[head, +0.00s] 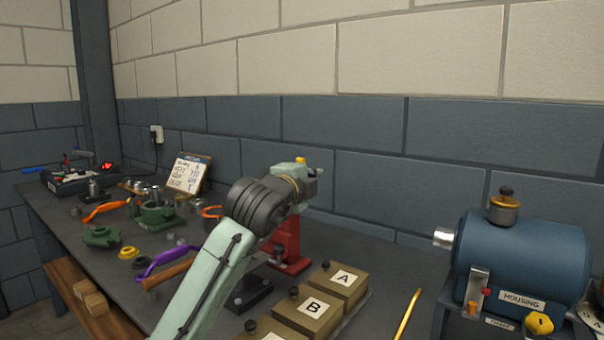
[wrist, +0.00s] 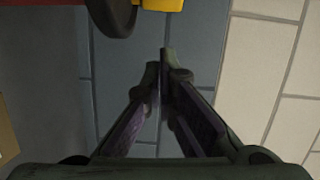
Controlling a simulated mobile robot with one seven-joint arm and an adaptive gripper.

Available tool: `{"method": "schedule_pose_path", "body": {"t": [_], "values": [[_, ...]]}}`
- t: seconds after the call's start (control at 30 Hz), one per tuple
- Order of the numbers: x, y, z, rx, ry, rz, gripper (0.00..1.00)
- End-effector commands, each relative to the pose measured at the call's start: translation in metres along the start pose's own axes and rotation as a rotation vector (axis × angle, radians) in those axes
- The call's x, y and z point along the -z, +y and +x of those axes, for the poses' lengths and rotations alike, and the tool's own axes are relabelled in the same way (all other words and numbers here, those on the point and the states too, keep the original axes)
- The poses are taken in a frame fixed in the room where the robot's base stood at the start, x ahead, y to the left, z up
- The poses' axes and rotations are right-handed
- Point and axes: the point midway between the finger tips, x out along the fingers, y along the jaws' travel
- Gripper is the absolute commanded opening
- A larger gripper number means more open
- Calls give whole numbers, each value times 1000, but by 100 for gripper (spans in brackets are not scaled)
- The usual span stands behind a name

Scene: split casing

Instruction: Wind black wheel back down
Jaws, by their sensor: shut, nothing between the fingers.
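My gripper (wrist: 162,58) is shut and empty in the wrist view, its fingertips together in front of the grey block wall. The black wheel (wrist: 112,14) shows only in part at the top edge of the wrist view. It lies up and left of my fingertips, apart from them in the picture. A yellow part (wrist: 163,5) sits beside the wheel, and a red body (wrist: 40,3) lies left of it. In the head view a red stand (head: 286,243) rises from the bench behind my arm. My arm hides its upper part, and I cannot make out the wheel there.
Tan boxes marked A (head: 343,278) and B (head: 312,306) stand right of my arm. A blue housing (head: 525,255) is at the far right. A purple curved part (head: 165,262) and green castings (head: 100,236) lie on the left of the bench. The wall is close behind.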

Motion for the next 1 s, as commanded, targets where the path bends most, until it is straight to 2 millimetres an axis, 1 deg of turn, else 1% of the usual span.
{"method": "schedule_pose_path", "body": {"t": [0.03, 0.1, 0.2, 0.33, 0.5, 0.8, 0.93, 1.0], "values": [[0, -3, 12, -2, 0, -1, 0], [1, -3, 25, -1, 1, 0, 0], [-13, -3, 36, -1, -3, -2, 0], [-23, -2, 46, 1, -1, -1, 0], [-28, -1, 51, 2, -1, 1, 0], [-29, 0, 51, 3, 0, 1, 0], [-24, 0, 53, 2, 1, 2, 0], [-16, 1, 56, 0, 2, 2, 0]]}}
